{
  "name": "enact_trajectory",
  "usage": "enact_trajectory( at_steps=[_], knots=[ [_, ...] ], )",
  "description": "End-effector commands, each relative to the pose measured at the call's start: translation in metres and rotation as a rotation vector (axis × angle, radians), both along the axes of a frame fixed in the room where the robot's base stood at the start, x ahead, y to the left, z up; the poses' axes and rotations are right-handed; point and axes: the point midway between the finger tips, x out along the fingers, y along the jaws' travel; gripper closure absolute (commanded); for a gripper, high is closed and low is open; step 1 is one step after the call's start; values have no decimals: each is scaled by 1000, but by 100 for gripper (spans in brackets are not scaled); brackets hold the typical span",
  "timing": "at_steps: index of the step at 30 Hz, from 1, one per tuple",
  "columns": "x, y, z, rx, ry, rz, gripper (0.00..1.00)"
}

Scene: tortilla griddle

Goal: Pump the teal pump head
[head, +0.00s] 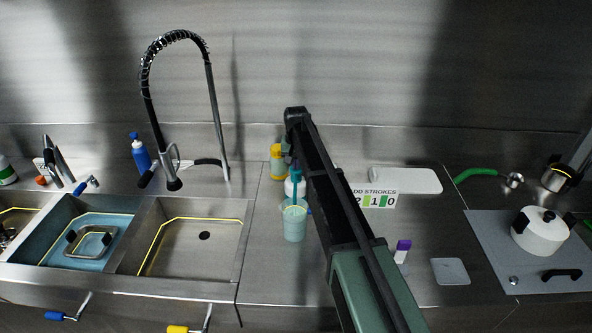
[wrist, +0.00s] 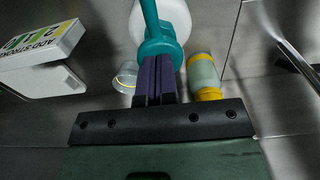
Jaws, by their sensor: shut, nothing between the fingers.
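The teal pump head (wrist: 160,42) tops a white round bottle (wrist: 172,18) in the wrist view. In the head view the pump head (head: 296,172) shows just left of my arm, above the white bottle (head: 290,188). My gripper (wrist: 158,62) is shut and empty, its purple fingers together. The fingertips overlap the pump head in the wrist view; I cannot tell whether they touch it. In the head view my arm hides the gripper. A clear cup (head: 295,226) with pale teal contents stands in front of the bottle.
A stroke sign (head: 374,198) reading "2 1 0" stands to the right, near a white board (head: 405,180). A purple-capped bottle (head: 402,251) is front right. The sink (head: 190,240) lies left, the white pot (head: 540,232) far right.

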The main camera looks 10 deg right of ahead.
Motion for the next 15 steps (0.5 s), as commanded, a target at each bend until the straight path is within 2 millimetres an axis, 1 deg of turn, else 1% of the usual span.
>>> enact_trajectory(
  at_steps=[4, 8, 15],
  knots=[
    [0, 0, -7, 0, 0, 0, 100],
    [0, 0, -1, 0, 0, 0, 100],
    [0, 0, 28, 0, 0, 0, 100]
  ],
)
